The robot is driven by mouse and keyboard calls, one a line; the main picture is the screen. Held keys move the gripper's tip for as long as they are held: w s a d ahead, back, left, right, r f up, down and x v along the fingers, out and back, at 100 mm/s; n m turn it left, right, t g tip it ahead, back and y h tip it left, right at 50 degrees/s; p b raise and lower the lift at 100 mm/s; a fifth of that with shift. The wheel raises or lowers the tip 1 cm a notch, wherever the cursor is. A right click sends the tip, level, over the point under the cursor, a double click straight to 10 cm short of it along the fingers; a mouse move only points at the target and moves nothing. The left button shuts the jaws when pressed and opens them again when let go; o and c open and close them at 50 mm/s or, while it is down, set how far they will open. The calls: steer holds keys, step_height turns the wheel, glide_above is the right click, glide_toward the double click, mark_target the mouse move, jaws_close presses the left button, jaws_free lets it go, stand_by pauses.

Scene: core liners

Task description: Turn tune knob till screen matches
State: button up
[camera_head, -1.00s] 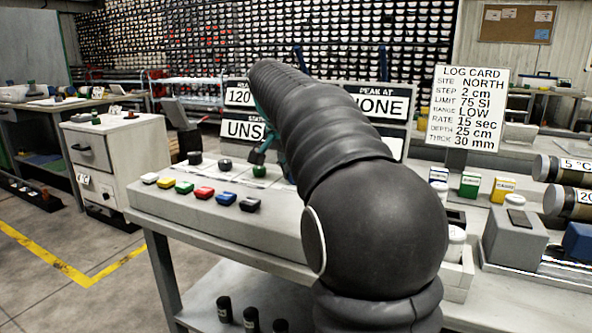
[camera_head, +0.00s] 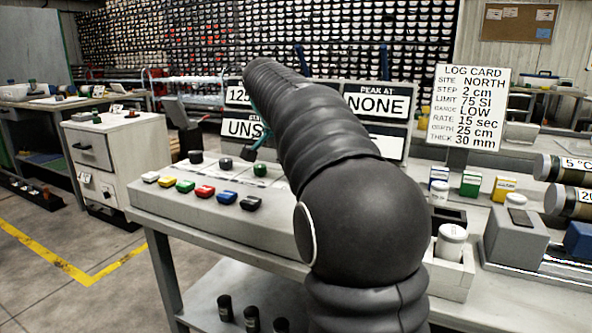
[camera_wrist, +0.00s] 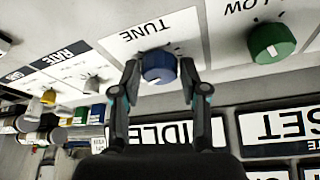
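The blue tune knob (camera_wrist: 159,66) sits below an upside-down TUNE label in the wrist view; my arm hides it in the head view. My gripper (camera_wrist: 160,72) has one finger on each side of the knob, with narrow gaps seeming to show; firm contact cannot be made out. The screen (camera_head: 376,104) behind the panel reads NONE under PEAK AT. Its upper left field (camera_head: 237,96) reads about 125, partly hidden, and one below starts with UNS.
A green knob (camera_wrist: 272,42) stands beside the tune knob, and a grey RATE knob (camera_wrist: 92,84) on the other side. Several coloured buttons (camera_head: 205,191) line the panel front. Jars, small boxes and core tubes (camera_head: 567,168) crowd the bench at right.

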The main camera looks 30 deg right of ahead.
steer(key=shift+o, duration=0.5)
steer(key=v, duration=1.2)
